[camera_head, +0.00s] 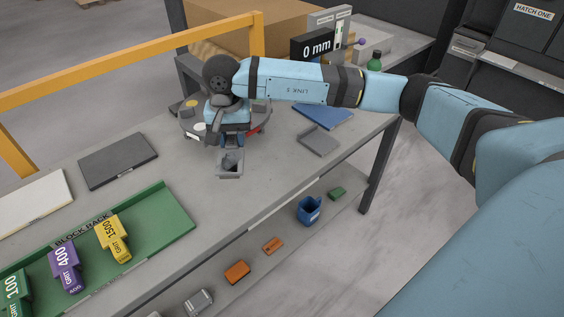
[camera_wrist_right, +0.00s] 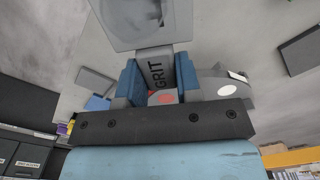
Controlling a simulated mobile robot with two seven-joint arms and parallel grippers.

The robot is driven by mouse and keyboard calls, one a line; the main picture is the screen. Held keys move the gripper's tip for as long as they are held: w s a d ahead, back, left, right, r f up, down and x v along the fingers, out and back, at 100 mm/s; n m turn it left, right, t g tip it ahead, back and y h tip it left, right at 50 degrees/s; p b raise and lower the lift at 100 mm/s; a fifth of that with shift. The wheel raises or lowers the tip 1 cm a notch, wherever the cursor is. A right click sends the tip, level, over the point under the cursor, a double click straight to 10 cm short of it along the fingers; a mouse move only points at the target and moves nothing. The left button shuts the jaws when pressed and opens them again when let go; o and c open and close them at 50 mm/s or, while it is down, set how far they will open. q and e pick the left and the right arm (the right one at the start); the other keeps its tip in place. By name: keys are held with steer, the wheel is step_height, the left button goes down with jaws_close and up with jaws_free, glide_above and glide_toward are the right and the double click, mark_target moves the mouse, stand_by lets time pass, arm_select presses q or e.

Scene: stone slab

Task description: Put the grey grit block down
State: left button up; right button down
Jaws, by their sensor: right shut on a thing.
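My right gripper (camera_head: 230,143) is shut on the grey grit block (camera_head: 229,166) over the middle of the grey workbench (camera_head: 185,215). I cannot tell whether the block touches the bench top. The green block rack (camera_head: 165,222) lies at the bench's left and holds a green 100 block (camera_head: 14,290), a purple 400 block (camera_head: 65,268) and a yellow 1500 block (camera_head: 114,238). My left gripper is not in view.
A round grey stand (camera_head: 192,122) with small items is partly hidden behind my gripper. A dark plate (camera_head: 117,160), a grey plate (camera_head: 318,140) and a blue book (camera_head: 324,116) lie on the bench. A yellow rail (camera_head: 130,62) runs behind. A lower shelf holds a blue cup (camera_head: 309,210).

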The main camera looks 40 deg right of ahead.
steer(key=m, duration=0.1)
steer(key=d+m, duration=0.1)
steer(key=m, duration=0.1)
steer(key=shift+w, duration=0.3)
steer(key=m, duration=0.1)
steer(key=m+b, duration=0.1)
steer(key=shift+w+d+r+m, duration=0.15)
steer(key=shift+d+m, duration=0.1)
steer(key=shift+m, duration=0.05)
steer(key=d+m, duration=0.1)
steer(key=m, duration=0.4)
steer(key=m+b, duration=0.9)
steer(key=m, duration=2.7)
glide_above(272, 170)
step_height(272, 170, down, 11)
steer(key=shift+f, duration=0.1)
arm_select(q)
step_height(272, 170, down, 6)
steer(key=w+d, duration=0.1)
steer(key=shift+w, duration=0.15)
arm_select(e)
steer(key=shift+n, duration=0.3)
steer(key=shift+f, duration=2.65)
